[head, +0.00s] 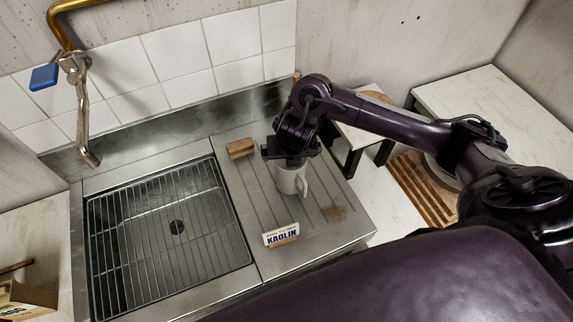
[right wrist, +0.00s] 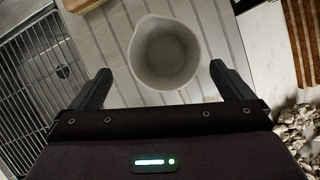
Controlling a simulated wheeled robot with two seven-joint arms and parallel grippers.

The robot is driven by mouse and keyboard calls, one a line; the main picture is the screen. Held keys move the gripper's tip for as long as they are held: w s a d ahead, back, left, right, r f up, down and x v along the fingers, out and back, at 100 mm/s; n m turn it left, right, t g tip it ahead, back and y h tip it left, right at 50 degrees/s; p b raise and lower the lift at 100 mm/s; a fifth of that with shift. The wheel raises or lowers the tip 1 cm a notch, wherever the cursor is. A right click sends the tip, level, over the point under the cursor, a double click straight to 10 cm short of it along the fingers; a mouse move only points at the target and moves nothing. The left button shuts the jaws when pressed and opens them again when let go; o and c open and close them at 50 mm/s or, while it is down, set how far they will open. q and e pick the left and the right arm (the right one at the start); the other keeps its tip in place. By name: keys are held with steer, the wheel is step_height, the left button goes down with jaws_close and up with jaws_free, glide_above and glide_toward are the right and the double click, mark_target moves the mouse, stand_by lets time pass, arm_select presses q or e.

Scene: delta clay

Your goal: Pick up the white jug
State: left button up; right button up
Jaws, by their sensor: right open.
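The white jug (head: 291,178) stands upright on the ribbed metal drainboard, right of the sink, in the head view. My right gripper (head: 289,158) is directly above it and hides part of its top. In the right wrist view I look down into the open mouth of the jug (right wrist: 165,52), which appears empty. The right gripper (right wrist: 163,82) is open, with one finger to each side of the jug and a gap to both. The jug lies slightly ahead of the fingertip line in that view. My left gripper is not in view.
A sink with a wire grid (head: 160,235) lies left of the drainboard (head: 240,200). A wooden block (head: 240,148) and a KAOLIN sign (head: 281,235) stand near the jug. A small stand (head: 357,138) and a slatted wooden rack (head: 420,188) are to the right.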

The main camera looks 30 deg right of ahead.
mark_target(294, 176)
arm_select(q)
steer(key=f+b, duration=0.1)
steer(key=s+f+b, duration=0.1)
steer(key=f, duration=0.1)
steer(key=shift+b, duration=0.4)
arm_select(e)
steer(key=x, duration=0.7)
steer(key=shift+s+d+f, duration=0.2)
steer(key=shift+s+d, duration=0.05)
steer(key=shift+s, duration=0.05)
steer(key=shift+c, duration=0.4)
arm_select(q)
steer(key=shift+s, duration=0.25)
arm_select(e)
steer(key=c, duration=1.2)
